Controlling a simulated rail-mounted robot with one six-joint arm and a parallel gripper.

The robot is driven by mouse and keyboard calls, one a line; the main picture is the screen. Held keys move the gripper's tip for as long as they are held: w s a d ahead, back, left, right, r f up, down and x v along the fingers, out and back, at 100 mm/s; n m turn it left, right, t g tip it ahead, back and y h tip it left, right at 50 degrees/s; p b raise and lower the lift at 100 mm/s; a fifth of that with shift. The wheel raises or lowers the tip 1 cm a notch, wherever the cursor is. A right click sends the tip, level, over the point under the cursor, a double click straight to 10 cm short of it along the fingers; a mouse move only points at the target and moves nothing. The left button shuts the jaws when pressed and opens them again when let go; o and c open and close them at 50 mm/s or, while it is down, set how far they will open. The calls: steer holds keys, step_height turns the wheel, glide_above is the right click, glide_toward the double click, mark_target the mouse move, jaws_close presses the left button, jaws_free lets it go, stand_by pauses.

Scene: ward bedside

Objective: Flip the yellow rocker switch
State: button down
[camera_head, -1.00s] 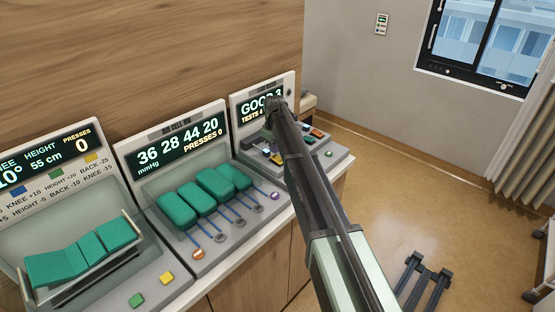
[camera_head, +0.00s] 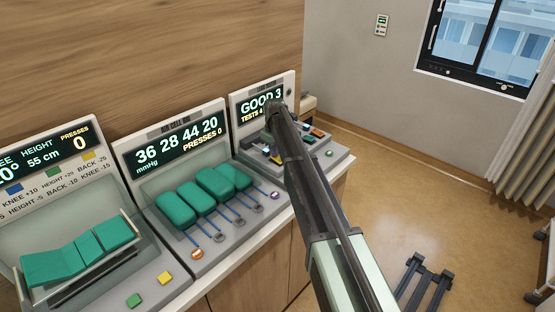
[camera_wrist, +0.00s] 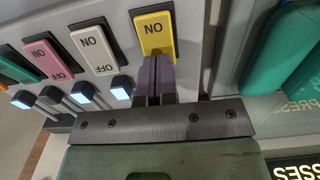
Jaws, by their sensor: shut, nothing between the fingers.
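The yellow rocker switch (camera_wrist: 155,32) is at the top middle of the wrist view, with ON readable on its visible end. My gripper (camera_wrist: 155,65) is shut and empty. Its purple fingertips lie at the lower end of the yellow rocker and cover that part; whether they press on it I cannot tell. In the head view my arm reaches over the right-hand device (camera_head: 340,157), whose screen reads GOOD 3. It hides part of that device, and I cannot make out my fingertips there.
A white rocker (camera_wrist: 97,48) and a pink rocker (camera_wrist: 46,60) sit left of the yellow one. The air-cell device (camera_head: 180,150) and the bed-model device (camera_head: 60,220) stand to the left.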

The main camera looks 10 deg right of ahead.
steer(key=shift+f+b, duration=0.4)
steer(key=shift+f, duration=0.05)
step_height(320, 180, up, 7)
steer(key=p, duration=0.7)
steer(key=shift+r, duration=0.15)
